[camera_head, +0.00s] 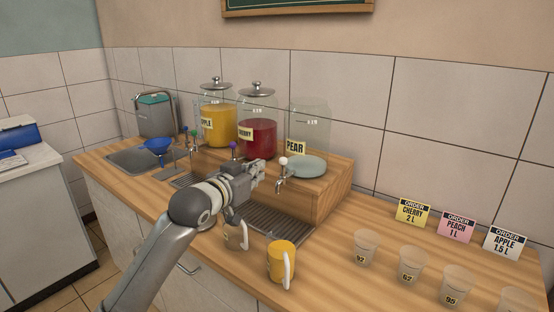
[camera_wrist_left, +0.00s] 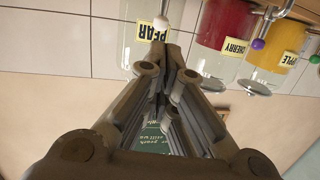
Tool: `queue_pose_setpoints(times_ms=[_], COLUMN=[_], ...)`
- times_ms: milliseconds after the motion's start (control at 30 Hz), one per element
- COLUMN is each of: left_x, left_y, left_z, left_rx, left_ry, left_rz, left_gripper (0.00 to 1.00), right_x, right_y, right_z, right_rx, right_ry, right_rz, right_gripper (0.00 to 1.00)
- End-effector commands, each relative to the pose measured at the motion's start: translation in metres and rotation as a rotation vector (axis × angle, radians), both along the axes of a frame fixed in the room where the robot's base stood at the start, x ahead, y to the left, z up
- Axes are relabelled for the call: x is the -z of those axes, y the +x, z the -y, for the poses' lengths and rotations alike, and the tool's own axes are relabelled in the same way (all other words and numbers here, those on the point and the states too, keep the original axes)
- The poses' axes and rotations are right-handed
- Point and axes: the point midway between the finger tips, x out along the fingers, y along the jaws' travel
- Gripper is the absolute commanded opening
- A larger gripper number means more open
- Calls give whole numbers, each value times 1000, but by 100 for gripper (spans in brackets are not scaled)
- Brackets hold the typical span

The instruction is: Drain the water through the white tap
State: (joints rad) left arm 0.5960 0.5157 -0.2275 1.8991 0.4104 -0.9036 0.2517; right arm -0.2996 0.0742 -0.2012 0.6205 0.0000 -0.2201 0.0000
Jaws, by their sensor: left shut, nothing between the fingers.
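My right gripper is not in view.
The CHERRY jar (camera_head: 258,135) and APPLE jar (camera_head: 217,123) stand left of the PEAR jar. Several clear cups and order cards (camera_head: 412,212) are at right.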

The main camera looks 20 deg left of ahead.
Motion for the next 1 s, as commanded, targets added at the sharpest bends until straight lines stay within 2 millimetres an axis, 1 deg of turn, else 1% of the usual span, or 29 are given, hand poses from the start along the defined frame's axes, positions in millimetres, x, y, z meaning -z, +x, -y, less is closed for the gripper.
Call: queue_pose_setpoints(times_ms=[33,133,333,600,800,1000], left_x=[-1,1,5,10,13,15], left_y=[8,23,50,83,100,107], left_z=[2,5,10,16,19,21], left_rx=[0,1,0,0,0,1], left_ry=[-1,-2,-2,-1,0,0], left_rz=[0,0,0,0,-1,1], left_gripper=[0,0,0,0,0,0], right_x=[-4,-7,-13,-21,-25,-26], right_y=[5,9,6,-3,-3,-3], right_z=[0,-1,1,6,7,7], right_rx=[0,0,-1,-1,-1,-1], right_ry=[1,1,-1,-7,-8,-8], right_rz=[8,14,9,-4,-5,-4], right_gripper=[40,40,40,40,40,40])
